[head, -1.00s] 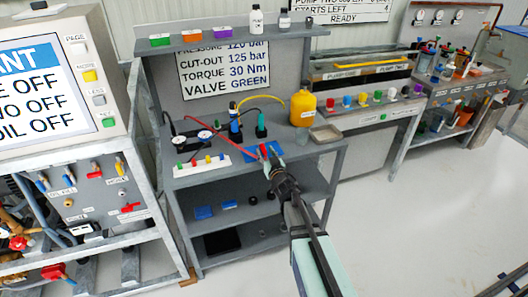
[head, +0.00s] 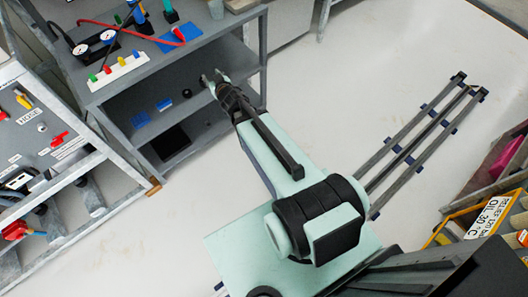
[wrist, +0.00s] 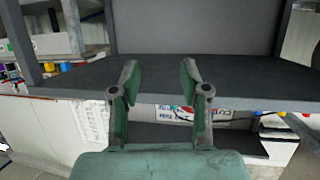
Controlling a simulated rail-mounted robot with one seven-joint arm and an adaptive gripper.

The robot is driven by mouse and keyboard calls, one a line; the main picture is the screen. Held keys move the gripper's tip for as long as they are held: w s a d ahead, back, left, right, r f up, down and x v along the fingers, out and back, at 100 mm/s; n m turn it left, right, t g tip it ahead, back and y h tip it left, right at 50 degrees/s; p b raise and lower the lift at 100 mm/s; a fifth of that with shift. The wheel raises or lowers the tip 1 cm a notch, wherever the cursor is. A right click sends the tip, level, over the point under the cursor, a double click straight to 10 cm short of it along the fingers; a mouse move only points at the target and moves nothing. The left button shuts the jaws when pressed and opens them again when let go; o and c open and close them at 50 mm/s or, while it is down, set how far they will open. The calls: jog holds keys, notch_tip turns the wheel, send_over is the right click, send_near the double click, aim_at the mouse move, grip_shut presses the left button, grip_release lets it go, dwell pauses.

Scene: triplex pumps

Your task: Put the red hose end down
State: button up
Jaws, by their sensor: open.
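The red hose (head: 130,29) lies across the grey bench top in the head view. Its red end (head: 178,33) rests on or at the blue mat (head: 182,40) near the bench's front edge. My gripper (head: 208,79) is open and apart from the hose, in front of the bench and below its top. In the wrist view, the two green fingers (wrist: 160,72) are spread with nothing between them. A grey shelf surface lies beyond them. I cannot make out the red hose end in the wrist view.
A white strip with coloured pegs (head: 118,71) and two gauges (head: 94,44) stand left of the mat. Lower shelves hold small blue pieces (head: 164,104). Floor rails (head: 415,145) lie right of my arm. Pale floor around is clear.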

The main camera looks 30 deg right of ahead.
jog(key=s+f+m+g+h, duration=0.15)
jog(key=s+f+g, duration=0.95)
jog(key=s+f, duration=1.15)
jog(key=s+a+f+g, duration=0.1)
jog(key=s+g, duration=0.2)
jog(key=s, duration=0.5)
jog(key=s+a+f+n+g+y, duration=0.1)
jog(key=s+a+f+g, duration=0.1)
jog(key=s, duration=0.7)
jog(key=s+a+f+g, duration=0.1)
jog(key=s+f+g, duration=0.1)
jog(key=s+g, duration=0.3)
jog(key=s, duration=0.4)
jog(key=shift+a+n+y, duration=0.25)
jog(key=shift+n+y, duration=0.1)
